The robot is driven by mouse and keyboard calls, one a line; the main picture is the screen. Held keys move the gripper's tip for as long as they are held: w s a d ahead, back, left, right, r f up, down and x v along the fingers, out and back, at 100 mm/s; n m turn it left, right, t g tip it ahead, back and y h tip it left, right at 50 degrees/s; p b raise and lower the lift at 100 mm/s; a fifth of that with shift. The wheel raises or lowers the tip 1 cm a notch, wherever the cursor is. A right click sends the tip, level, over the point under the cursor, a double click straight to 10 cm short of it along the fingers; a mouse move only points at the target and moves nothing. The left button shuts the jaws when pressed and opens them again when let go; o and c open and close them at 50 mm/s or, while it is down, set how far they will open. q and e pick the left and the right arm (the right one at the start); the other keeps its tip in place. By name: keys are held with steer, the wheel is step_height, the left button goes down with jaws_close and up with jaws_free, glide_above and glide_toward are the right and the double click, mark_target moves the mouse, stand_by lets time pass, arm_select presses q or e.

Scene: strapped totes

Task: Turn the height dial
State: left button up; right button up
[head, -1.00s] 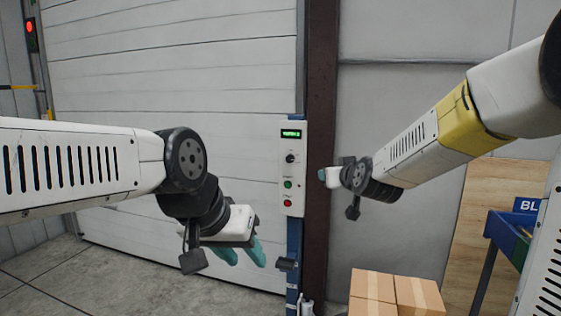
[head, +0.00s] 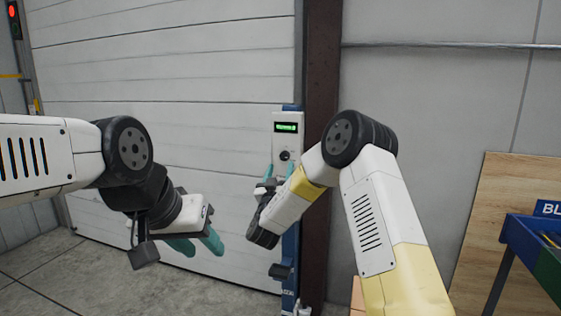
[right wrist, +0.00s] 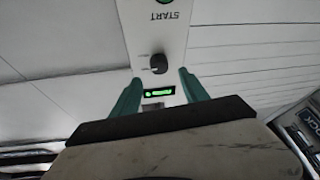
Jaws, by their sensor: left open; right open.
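The height dial is a small black knob (head: 285,155) on a white control panel (head: 280,120), below a green-lit display (head: 287,128). In the right wrist view the panel appears upside down, and the dial (right wrist: 158,64) shows just past the fingertips, roughly midway between them. My right gripper (head: 279,170) is open, its teal fingers pointing up at the panel just below the dial in the head view. Whether a finger touches the panel I cannot tell. My left gripper (head: 197,244) is open and empty, low at the left, away from the panel.
The panel is on a blue post (head: 290,260) beside a brown column (head: 320,140) and a large white shutter door (head: 160,80). A blue bin stand (head: 520,240) is at the right. My right arm hides the panel's lower part in the head view.

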mark_target(284, 157)
steer(key=x, duration=0.5)
jaws_close()
steer(key=shift+m+h, duration=0.4)
steer(key=shift+m, duration=0.2)
steer(key=shift+a+m+g+h, duration=0.1)
steer(key=shift+m+g+h, duration=0.1)
steer(key=shift+m+h, duration=0.8)
steer(key=shift+a+m+g+h, duration=0.15)
steer(key=shift+m+h, duration=0.25)
steer(key=shift+m, duration=1.2)
steer(key=shift+d+m+g+h, duration=0.1)
steer(key=shift+m+g+h, duration=0.15)
steer(key=shift+m+h, duration=0.75)
steer(key=shift+m+y, duration=0.3)
steer(key=shift+m, duration=0.2)
